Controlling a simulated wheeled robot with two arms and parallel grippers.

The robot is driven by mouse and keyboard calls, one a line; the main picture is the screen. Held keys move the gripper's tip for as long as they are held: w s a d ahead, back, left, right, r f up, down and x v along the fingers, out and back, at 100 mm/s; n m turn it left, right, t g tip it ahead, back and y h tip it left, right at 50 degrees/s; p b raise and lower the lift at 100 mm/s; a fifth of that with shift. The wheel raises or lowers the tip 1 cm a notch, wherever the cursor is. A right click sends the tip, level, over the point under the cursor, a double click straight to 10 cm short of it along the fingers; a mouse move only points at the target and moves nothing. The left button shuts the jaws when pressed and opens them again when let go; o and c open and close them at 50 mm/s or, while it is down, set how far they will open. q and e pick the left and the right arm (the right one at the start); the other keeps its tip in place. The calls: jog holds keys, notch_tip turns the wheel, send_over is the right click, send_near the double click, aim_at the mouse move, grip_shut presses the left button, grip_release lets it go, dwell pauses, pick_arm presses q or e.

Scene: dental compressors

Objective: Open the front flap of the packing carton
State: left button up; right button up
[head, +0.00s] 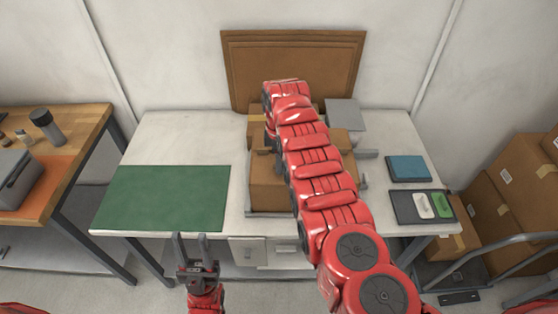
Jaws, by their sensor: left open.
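The brown packing carton (267,190) stands at the middle of the white table, inside a low grey metal frame. My right arm crosses in front of it and hides much of its top and right side. Brown cardboard shows behind and beside the arm, but I cannot tell how the front flap lies. My right gripper is hidden behind its own arm, which reaches over the carton. My left gripper (191,238) is open and empty, its two fingers pointing up in the picture, in front of the table's front edge and left of the carton.
A green mat (164,197) lies bare on the table's left. A blue pad (408,168) and a dark tray (405,208) with a white and a green item lie at right. A brown board (335,65) stands behind. Cartons (525,180) and a cart rail (490,248) are at far right.

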grip_shut()
dwell(1.4)
